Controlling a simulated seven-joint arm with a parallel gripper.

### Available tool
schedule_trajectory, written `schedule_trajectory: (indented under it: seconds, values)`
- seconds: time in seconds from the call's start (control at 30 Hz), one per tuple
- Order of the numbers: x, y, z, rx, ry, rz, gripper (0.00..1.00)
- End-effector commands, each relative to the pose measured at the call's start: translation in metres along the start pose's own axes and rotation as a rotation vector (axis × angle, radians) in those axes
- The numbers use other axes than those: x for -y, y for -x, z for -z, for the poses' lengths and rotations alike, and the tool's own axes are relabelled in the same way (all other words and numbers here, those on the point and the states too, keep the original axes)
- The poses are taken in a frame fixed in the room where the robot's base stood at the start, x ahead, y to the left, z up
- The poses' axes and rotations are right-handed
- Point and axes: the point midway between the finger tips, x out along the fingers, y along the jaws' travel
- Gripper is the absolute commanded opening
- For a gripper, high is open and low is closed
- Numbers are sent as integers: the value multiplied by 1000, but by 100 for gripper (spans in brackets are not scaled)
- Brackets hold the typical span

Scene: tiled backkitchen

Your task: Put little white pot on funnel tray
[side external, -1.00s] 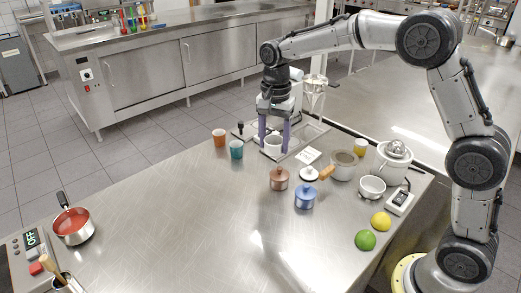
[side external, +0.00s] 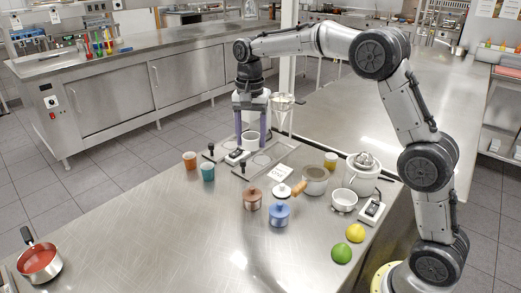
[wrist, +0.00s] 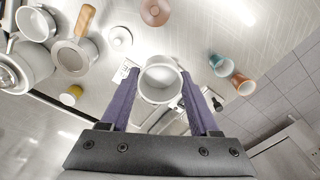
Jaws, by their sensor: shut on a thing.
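The little white pot (side external: 250,139) hangs upright between the two purple fingers of my gripper (side external: 251,137), which is shut on it. In the wrist view the pot (wrist: 160,80) is seen from above, with its round open mouth between the fingertips (wrist: 160,84). It is raised over the back of the table, above the left part of the metal tray (side external: 266,160). A clear funnel (side external: 282,101) stands on a stand behind the tray, right of my gripper. The fingers and pot hide part of the tray.
Orange (side external: 190,160) and teal (side external: 207,171) cups stand left of the tray. The table's left middle is clear.

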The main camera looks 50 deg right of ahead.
Motion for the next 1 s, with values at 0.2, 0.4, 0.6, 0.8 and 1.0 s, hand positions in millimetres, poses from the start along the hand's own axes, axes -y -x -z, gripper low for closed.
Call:
schedule_trajectory:
  seconds: [0.2,0.4,0.6,0.8,1.0]
  values:
    - [12,-34,73,1,-40,-2,0]
    - [3,-71,120,1,-107,-2,0]
    - [-6,-89,131,-1,-134,1,0]
    - [-8,-94,132,0,-137,0,0]
    - [-8,-107,131,1,-136,-1,0]
